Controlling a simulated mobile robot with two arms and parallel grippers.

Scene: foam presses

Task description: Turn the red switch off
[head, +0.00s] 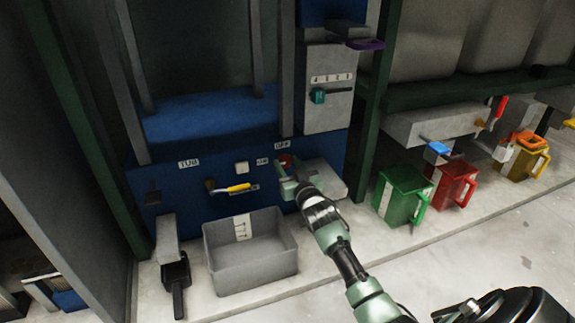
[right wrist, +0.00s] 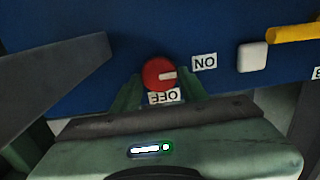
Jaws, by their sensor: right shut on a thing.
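The red switch (head: 287,159) is a round knob on the blue panel, at the end of my right arm. In the right wrist view the red switch (right wrist: 158,73) shows its face, and its white mark points to the ON label (right wrist: 204,62). The OFF label (right wrist: 164,97) lies a quarter turn away, below the knob in that view. My right gripper (head: 284,172) is at the panel, its green fingers (right wrist: 160,92) on either side of the knob and shut on it. The finger contact is partly hidden. My left gripper is not in view.
A white button (head: 241,167) and a yellow-handled lever (head: 238,187) sit left of the switch. A grey tub (head: 250,268) stands below. Green (head: 398,195) and red (head: 453,184) jugs stand right. A grey box (head: 325,182) juts out close to my right gripper.

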